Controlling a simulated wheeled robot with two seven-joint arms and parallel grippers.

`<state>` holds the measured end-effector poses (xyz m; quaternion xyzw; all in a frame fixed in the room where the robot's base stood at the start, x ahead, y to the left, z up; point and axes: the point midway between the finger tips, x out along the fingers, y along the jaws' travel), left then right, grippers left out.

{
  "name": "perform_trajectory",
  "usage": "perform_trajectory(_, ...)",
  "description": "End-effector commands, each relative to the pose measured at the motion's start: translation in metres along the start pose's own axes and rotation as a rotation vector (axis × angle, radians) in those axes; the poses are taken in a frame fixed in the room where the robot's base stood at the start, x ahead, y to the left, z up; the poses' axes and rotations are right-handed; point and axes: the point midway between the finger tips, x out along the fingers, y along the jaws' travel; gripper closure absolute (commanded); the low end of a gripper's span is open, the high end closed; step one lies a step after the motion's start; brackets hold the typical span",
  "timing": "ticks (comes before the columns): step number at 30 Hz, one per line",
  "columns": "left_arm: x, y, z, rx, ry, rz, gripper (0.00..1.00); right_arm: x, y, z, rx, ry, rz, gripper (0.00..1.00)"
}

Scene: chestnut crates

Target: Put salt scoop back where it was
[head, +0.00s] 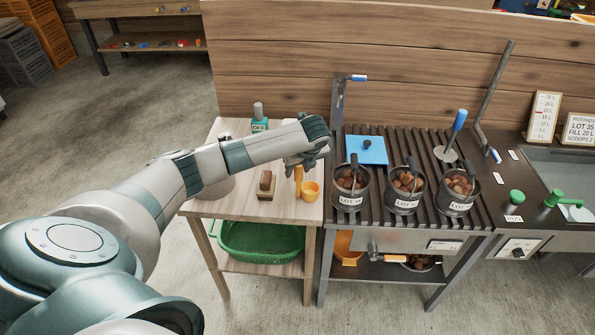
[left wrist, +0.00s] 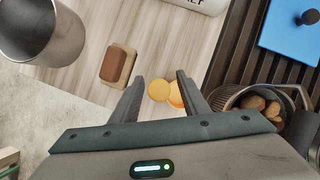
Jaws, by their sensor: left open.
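The orange salt scoop (head: 310,191) is on the light wooden side table (head: 250,208), near its right edge, with its handle upright. In the left wrist view the scoop (left wrist: 174,95) shows as two rounded orange parts between and beyond my fingers. My left gripper (head: 306,160) is open just above and behind the scoop in the head view. Its two fingers (left wrist: 159,80) stand apart on either side of the orange parts, and I see no grip on it. A white container with a partly cut-off label (left wrist: 190,4) is at the top of the wrist view. My right gripper is not in view.
A brown brush-like block (head: 266,183) and a metal pot (left wrist: 28,28) stand left of the scoop. Several pots of chestnuts (head: 350,187) and a blue plate (head: 366,150) are on the slatted grill to the right. A green basket (head: 260,240) is on the lower shelf.

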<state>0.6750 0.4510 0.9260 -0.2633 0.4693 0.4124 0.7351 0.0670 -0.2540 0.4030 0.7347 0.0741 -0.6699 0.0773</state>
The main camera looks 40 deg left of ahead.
Motion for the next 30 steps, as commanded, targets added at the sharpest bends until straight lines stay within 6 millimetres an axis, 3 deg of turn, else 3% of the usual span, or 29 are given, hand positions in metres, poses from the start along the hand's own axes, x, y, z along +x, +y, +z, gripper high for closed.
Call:
perform_trajectory(18,-0.096,-0.001,0.000,-0.001,-0.001,-0.002,0.59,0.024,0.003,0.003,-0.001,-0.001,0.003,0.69)
perform_trajectory(30,-0.110,0.000,0.000,-0.001,0.000,0.001,0.59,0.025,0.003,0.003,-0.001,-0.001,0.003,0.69)
